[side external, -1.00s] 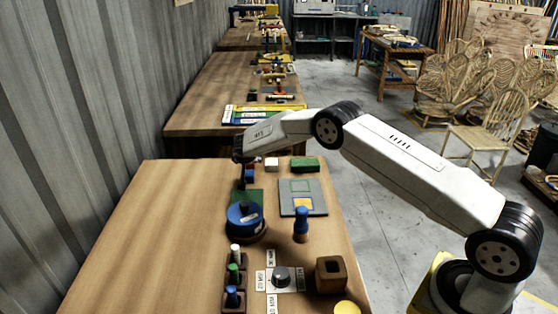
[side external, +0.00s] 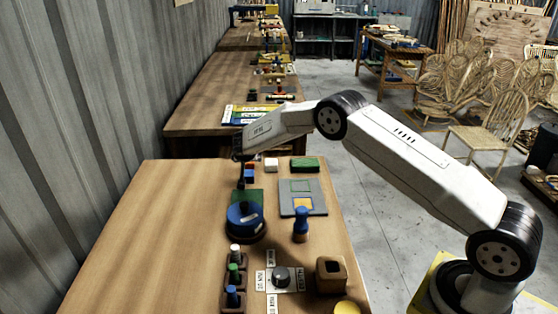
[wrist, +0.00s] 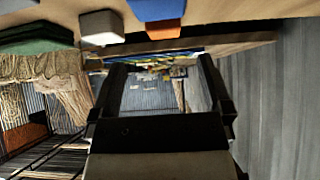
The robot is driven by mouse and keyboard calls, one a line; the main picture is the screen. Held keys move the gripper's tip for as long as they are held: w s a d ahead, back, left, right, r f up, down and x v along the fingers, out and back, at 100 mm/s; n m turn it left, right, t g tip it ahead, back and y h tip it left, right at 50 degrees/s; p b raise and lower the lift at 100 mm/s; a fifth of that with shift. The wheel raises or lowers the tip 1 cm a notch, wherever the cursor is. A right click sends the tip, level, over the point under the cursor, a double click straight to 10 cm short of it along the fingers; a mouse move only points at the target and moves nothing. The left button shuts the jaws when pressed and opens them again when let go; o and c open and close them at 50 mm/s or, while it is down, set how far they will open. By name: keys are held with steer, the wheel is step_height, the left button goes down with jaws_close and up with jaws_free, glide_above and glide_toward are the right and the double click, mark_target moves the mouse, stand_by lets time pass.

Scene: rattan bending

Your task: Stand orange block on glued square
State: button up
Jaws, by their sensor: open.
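The small orange block (side external: 250,166) sits toward the far end of the near table, right behind a blue block (side external: 250,176). In the wrist view, the orange block (wrist: 163,31) and blue block (wrist: 157,9) are at the top edge, beyond my fingertips.
A white block (side external: 271,164) and a green block (side external: 305,164) stand right of the orange one. A green patch (side external: 255,194), blue round tool (side external: 245,217) and blue-topped peg (side external: 300,222) lie nearer. The table's left side is clear.

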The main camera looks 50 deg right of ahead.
steer(key=shift+s+r, duration=0.1)
steer(key=s+a+r+n+g+y, duration=0.1)
steer(key=s+a+r+n, duration=0.1)
steer(key=s, duration=0.7)
steer(key=s+a+r+n+g+y, duration=0.1)
steer(key=s+a+r+n+y, duration=0.1)
steer(key=s, duration=0.8)
steer(key=s+a+r+n+g+y, duration=0.1)
steer(key=s+a+r+n+y, duration=0.1)
steer(key=s, duration=0.7)
steer(key=shift+s+a+r+n, duration=0.25)
steer(key=shift+a+r, duration=0.4)
steer(key=shift+a, duration=0.25)
steer(key=shift+s+a+r+n, duration=0.15)
steer(key=shift+a+r+n, duration=0.1)
steer(key=shift+a+r, duration=0.5)
steer(key=s+a+n+y, duration=0.1)
steer(key=s+a+n, duration=0.1)
steer(key=s, duration=0.9)
steer(key=shift+s+a+f+g, duration=0.2)
steer(key=shift+s+f+g, duration=0.05)
steer(key=shift+f+g, duration=0.15)
steer(key=shift+r, duration=0.1)
